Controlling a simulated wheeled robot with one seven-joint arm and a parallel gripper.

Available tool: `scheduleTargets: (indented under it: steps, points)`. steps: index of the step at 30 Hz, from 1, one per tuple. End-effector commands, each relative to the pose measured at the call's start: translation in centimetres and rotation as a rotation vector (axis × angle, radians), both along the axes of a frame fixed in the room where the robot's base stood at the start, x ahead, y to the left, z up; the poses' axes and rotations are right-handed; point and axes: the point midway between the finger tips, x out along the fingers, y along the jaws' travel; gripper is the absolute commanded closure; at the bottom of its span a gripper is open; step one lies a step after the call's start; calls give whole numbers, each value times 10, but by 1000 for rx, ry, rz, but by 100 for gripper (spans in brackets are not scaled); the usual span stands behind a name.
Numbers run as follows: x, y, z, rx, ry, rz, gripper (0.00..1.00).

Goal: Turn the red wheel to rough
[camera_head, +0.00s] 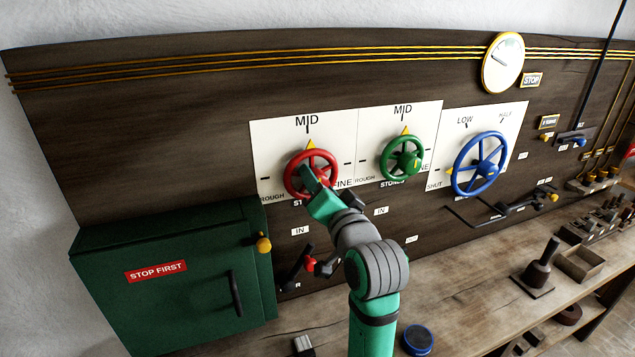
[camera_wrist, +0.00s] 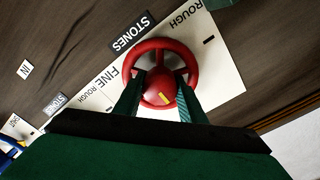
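The red wheel (camera_head: 290,171) is on a white panel with the words ROUGH at lower left, MID at top and FINE at lower right. A yellow pointer (camera_head: 310,144) at its top points up at MID. My gripper (camera_head: 311,176) is in front of the wheel and hides part of its middle. In the wrist view the red wheel (camera_wrist: 161,44) shows with its round hub (camera_wrist: 157,87), which bears a yellow mark. My gripper's fingers (camera_wrist: 160,83) stand apart, one on each side of the hub. Whether they press on it cannot be told.
A green wheel (camera_head: 387,158) and a blue wheel (camera_head: 457,166) are to the right. A green cabinet (camera_head: 180,300) stands at lower left. A red-knobbed lever (camera_head: 309,265) is below the red wheel. The wooden bench (camera_head: 460,310) holds small items.

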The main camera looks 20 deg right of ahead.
Motion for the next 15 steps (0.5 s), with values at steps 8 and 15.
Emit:
scheduleTargets:
  steps: [8, 15]
  points:
    - [0, 0, -1, -5, 2, -1, 85]
    - [0, 0, -1, -77, 0, -1, 85]
